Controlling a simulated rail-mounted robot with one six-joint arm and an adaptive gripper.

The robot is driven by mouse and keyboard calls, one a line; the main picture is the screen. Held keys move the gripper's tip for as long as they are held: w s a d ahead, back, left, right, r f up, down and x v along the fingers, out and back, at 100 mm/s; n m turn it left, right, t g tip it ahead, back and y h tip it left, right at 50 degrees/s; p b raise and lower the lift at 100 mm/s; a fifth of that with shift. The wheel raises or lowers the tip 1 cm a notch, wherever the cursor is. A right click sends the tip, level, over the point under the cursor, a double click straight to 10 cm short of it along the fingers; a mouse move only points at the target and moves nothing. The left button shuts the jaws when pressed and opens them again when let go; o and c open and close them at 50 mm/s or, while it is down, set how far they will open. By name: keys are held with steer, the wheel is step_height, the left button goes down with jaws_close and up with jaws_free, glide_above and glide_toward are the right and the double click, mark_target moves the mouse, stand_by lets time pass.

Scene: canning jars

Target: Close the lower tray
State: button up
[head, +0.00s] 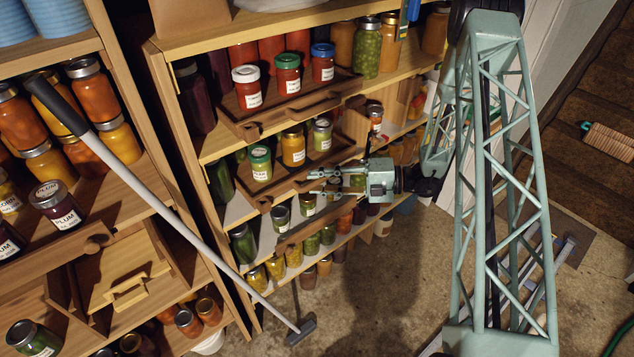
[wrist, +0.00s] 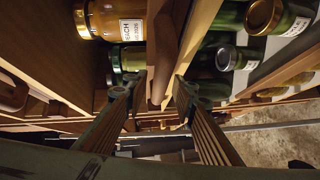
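The lower tray (head: 265,204) is brown wood and sticks out past the front of the middle shelf. It carries a green-lidded jar (head: 260,163), a gold-lidded jar (head: 293,147) and a pale-lidded jar (head: 322,134). My gripper (head: 312,184) is at the right part of its front, fingers pointing left. In the wrist view my gripper (wrist: 157,84) has its two fingers apart, with the tray's brown front board (wrist: 158,35) and a pale shelf edge (wrist: 203,25) beyond the gap. I cannot tell whether a finger touches the tray.
The upper tray (head: 265,127), with three jars, also juts out above. Lower shelves hold several jars close under my gripper, among them a silver-lidded jar (head: 281,213). A grey-handled pole (head: 190,223) leans across the left shelf.

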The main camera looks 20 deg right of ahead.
steer(key=v, duration=1.1)
steer(key=shift+d, duration=0.35)
steer(key=shift+s+r, duration=0.1)
steer(key=shift+r, duration=0.1)
stand_by(0.3)
steer(key=s+a+r+n+g+h, duration=0.35)
steer(key=s+a+r+n, duration=0.45)
steer(key=r+n, duration=0.4)
steer(key=s+a+r+n+g+h, duration=0.3)
steer(key=s+a+r+n+g, duration=0.25)
steer(key=s+r+n, duration=0.6)
steer(key=s+d+r+n+t+h, duration=0.1)
steer(key=s+r+n+t+h, duration=0.2)
steer(key=s+r+n, duration=0.4)
steer(key=s+d+r+n+t+h, duration=0.2)
steer(key=s+r+n+h, duration=0.3)
steer(key=s+r+n, duration=0.3)
steer(key=s+n+t, duration=0.1)
steer(key=s+n, duration=0.2)
steer(key=s, duration=0.2)
steer(key=shift+s+t+h, duration=0.2)
steer(key=shift+t+h, duration=0.15)
steer(key=shift+t, duration=0.05)
stand_by(0.7)
